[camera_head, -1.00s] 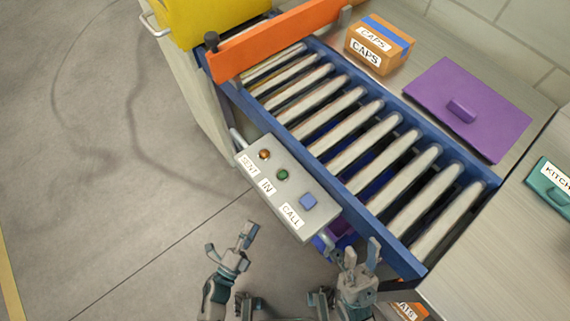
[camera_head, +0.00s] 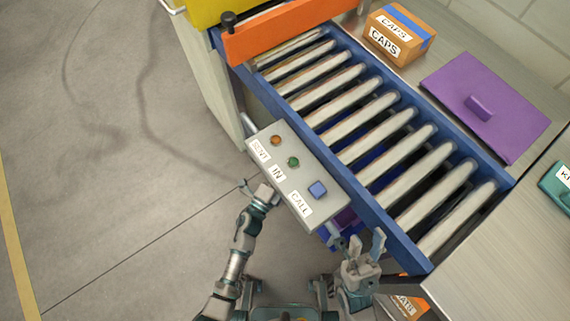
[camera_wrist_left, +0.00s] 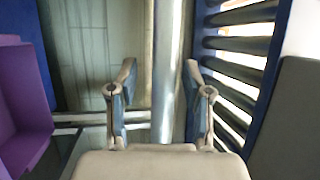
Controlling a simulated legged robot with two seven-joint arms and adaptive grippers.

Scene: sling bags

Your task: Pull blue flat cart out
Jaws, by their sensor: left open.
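A blue piece (camera_head: 328,236) with a purple thing on it shows low beside the conveyor, mostly hidden under the control box; it may be the blue flat cart. My left gripper (camera_head: 260,192) is at the lower left edge of the control box. In the left wrist view it (camera_wrist_left: 160,85) is open, with a metal bar (camera_wrist_left: 168,75) showing between its fingers; I cannot tell how near the bar is. My right gripper (camera_head: 368,243) stands open and empty in front of the conveyor's near side.
The grey control box (camera_head: 285,172) has several buttons. The blue-framed roller conveyor (camera_head: 308,168) carries an orange barrier (camera_head: 290,32). A CAPS box (camera_head: 400,35) and a purple panel (camera_head: 485,105) lie behind it. A purple bin (camera_wrist_left: 15,105) shows in the left wrist view. Floor at left is clear.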

